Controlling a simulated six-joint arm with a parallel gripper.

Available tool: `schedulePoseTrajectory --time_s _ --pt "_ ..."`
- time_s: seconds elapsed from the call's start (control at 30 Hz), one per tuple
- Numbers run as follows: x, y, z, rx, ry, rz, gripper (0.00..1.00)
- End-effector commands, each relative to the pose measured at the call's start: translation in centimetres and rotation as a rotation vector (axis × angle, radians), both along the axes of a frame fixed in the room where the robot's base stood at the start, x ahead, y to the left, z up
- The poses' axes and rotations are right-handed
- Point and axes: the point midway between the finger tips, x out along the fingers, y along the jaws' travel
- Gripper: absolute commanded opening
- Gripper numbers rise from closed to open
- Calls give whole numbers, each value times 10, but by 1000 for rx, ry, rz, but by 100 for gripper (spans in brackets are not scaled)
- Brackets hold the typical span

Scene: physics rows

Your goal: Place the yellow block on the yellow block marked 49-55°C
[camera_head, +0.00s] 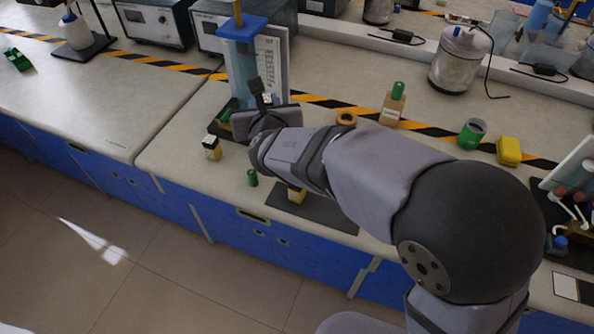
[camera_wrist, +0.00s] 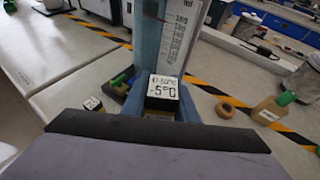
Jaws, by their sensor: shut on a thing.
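My gripper (camera_head: 264,101) is shut on a small block (camera_wrist: 163,90) in front of the tall blue-based cylinder. The block has a white label on top with dark print ending in "°C", hard to read in full, and a dull yellow side. It shows only as a white and dark patch (camera_head: 268,98) in the head view. A yellow block with black and white faces (camera_head: 212,150) stands on the bench left of my gripper; it shows small in the wrist view (camera_wrist: 92,103). Another yellowish block (camera_head: 297,195) is partly hidden below my arm. I cannot read either label.
The tall cylinder (camera_head: 243,70) stands directly behind my gripper. A dark mat (camera_head: 325,213) lies near the front edge, with a green cylinder (camera_head: 252,177) to its left. An orange ring (camera_head: 346,118) and a green-capped bottle (camera_head: 393,105) stand to the right.

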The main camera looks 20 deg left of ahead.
Motion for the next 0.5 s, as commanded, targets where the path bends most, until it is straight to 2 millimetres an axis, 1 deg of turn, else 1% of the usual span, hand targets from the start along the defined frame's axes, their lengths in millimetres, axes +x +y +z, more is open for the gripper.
schedulePoseTrajectory --time_s 0.03,0.1,0.27,0.33,0.4,0.5 --pt "-16 11 7 0 0 22 3" --pt "-33 20 10 0 0 35 3" --pt "-64 28 15 1 1 29 3" --pt "-73 26 15 0 0 5 3" --pt "-77 18 14 0 0 -36 3" --pt "-74 0 9 0 1 -117 3"
